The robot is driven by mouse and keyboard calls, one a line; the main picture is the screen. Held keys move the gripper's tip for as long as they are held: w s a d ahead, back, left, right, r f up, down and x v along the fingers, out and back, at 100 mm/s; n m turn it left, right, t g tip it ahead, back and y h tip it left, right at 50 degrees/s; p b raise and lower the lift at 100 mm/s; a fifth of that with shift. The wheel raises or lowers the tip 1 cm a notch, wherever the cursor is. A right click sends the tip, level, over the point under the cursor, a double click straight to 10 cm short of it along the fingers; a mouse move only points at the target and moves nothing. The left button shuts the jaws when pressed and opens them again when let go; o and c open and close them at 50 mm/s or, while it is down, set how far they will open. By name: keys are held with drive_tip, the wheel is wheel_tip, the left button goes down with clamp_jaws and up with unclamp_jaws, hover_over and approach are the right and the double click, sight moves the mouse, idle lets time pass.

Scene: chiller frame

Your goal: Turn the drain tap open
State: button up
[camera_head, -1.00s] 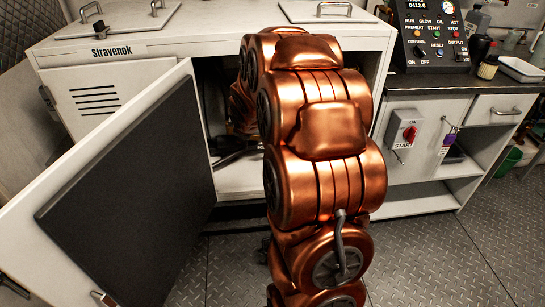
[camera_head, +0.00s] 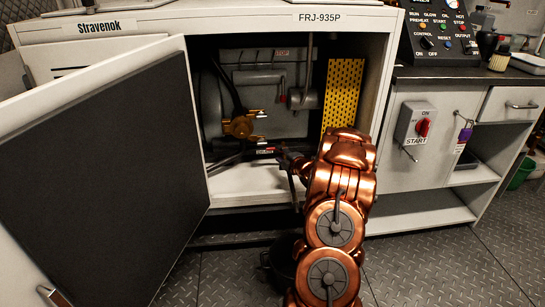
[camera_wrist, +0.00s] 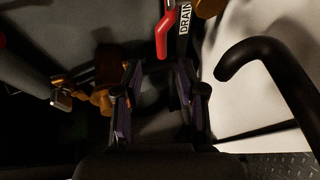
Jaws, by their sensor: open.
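The drain tap's red handle (camera_wrist: 163,36) shows at the top of the wrist view, beside a black strip with a white DRAIN label (camera_wrist: 185,18). A brass-coloured fitting (camera_wrist: 206,7) is just right of the label. My gripper (camera_wrist: 160,92) is open, with nothing between its dark fingers; the red handle lies beyond the fingertips, apart from them. In the head view my gripper (camera_head: 288,164) is small and dark at the front of the open cabinet, low down. A small label strip (camera_head: 266,151) shows just left of it; the handle cannot be made out there.
The open cabinet door (camera_head: 100,150) stands to the left. A thick black bent pipe (camera_wrist: 275,70) is close on the right in the wrist view. A yellow perforated panel (camera_head: 342,92) and a brass-coloured part (camera_head: 239,126) are inside the cabinet. A dark bucket (camera_head: 284,262) is on the floor.

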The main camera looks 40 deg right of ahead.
sight(273, 149)
drive_tip(key=shift+w+d+f, duration=0.1)
drive_tip(key=shift+d+f, duration=0.1)
drive_tip(key=shift+b+x, duration=0.85)
drive_tip(key=shift+x, duration=2.8)
clamp_jaws()
